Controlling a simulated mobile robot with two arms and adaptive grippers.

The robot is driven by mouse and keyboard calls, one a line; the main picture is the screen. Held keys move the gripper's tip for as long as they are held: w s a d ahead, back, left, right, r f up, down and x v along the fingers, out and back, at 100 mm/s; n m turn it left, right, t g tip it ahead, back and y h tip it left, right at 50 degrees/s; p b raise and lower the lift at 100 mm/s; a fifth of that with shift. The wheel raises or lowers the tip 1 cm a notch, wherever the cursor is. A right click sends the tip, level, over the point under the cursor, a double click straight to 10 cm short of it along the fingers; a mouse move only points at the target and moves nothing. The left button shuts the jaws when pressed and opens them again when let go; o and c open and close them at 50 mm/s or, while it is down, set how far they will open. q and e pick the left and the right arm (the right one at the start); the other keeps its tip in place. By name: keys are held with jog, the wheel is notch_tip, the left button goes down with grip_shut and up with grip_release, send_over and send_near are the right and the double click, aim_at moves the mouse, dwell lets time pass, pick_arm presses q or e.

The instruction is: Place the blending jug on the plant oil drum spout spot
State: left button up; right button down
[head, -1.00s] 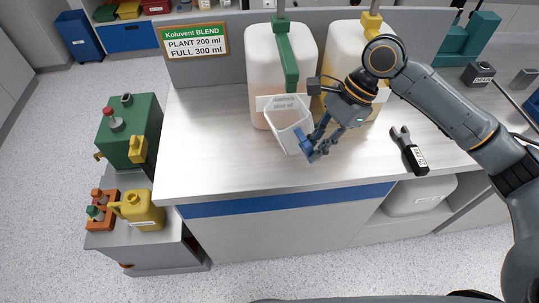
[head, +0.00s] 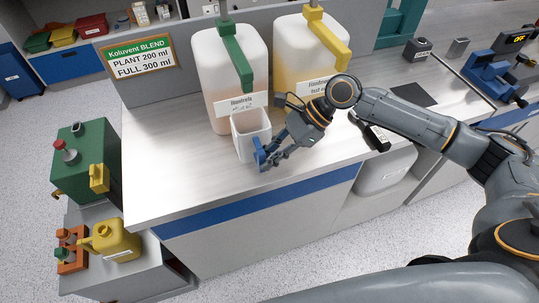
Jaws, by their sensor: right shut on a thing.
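The blending jug (head: 247,143) is a white, open-topped square jug with a blue handle, in the middle of the head view. It looks upright, close in front of the white drum with the green spout (head: 236,55). I cannot tell whether its base touches the bench. My right gripper (head: 264,154) is shut on the blue handle at the jug's front right. A second drum with a yellow spout (head: 322,36) stands to the right. The drum labels are too blurred to read surely. The spot under the green spout is largely hidden by the jug. My left gripper is out of view.
The bench top (head: 165,170) is clear left of the jug. A sign (head: 139,60) reads PLANT 200 ml, FULL 300 ml. A green can (head: 86,158) and a yellow can (head: 109,241) stand left of the bench.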

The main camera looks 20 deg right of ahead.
jog(key=shift+f, duration=0.3)
jog(key=c, duration=1.3)
grip_release()
jog(key=b+v, duration=0.1)
jog(key=v, duration=1.1)
jog(key=shift+w+d, duration=0.1)
